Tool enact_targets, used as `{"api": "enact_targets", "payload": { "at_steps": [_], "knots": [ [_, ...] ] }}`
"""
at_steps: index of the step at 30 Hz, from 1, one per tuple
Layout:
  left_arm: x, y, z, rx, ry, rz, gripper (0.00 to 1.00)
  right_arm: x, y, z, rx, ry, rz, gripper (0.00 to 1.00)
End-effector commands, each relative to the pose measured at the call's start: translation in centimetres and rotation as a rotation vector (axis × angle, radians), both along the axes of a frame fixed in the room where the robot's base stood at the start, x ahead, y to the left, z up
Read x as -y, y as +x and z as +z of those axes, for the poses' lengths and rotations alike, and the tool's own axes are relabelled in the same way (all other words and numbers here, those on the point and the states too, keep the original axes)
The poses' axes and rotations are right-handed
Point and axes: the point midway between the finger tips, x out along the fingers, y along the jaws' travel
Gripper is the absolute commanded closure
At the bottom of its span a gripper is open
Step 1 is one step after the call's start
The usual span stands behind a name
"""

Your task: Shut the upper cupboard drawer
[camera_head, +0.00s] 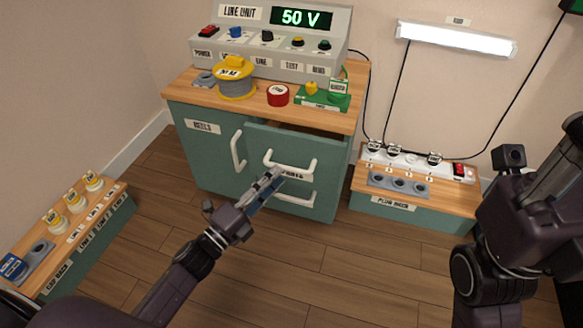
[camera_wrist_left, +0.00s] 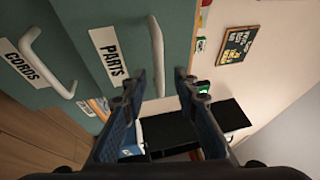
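The green cupboard (camera_head: 210,155) has its upper drawer (camera_head: 262,140) pulled out, with a dark gap behind the drawer front. The drawer has a white handle, and the left wrist view shows the handle (camera_wrist_left: 158,60) beside the PARTS label (camera_wrist_left: 108,52). My left gripper (camera_head: 276,177) is in front of this drawer at its handle, partly covering the label. In the left wrist view its fingers (camera_wrist_left: 160,85) are apart, with the handle's end between or just beyond the tips; contact cannot be told. My right gripper (camera_head: 572,130) is partly in view at the right edge, its fingers unclear.
A lower handle (camera_head: 295,200) sits below the drawer. The line unit (camera_head: 270,45), a yellow reel (camera_head: 237,80) and red tape (camera_head: 278,95) stand on the cupboard top. Low benches stand left (camera_head: 115,212) and right (camera_head: 450,200). The floor (camera_head: 330,260) in front is clear.

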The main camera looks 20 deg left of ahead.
Motion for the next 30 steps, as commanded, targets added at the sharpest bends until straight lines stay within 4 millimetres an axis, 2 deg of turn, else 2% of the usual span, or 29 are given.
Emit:
{"api": "enact_targets", "payload": {
  "at_steps": [3, 9, 20, 27, 30],
  "knots": [
    [0.9, 1.9, 0.2, 0.004, 0.001, -0.002, 0.73, 0.0, -0.4, 0.1, 0.026, 0.000, -0.001, 0.73],
    [1.8, 3.9, 0.5, 0.000, 0.000, -0.002, 0.73, -0.1, -0.8, 0.5, 0.048, -0.003, -0.003, 0.73],
    [2.0, 4.4, 0.8, -0.001, 0.001, -0.001, 0.73, -0.2, -0.8, 0.8, 0.053, -0.004, -0.003, 0.73],
    [2.0, 4.4, 0.7, -0.001, 0.001, -0.002, 0.99, -0.2, -0.8, 0.8, 0.053, -0.004, -0.002, 0.73],
    [2.0, 4.4, 0.7, -0.001, 0.000, -0.002, 1.00, -0.2, -0.8, 0.8, 0.053, -0.004, -0.002, 0.73]
  ]
}}
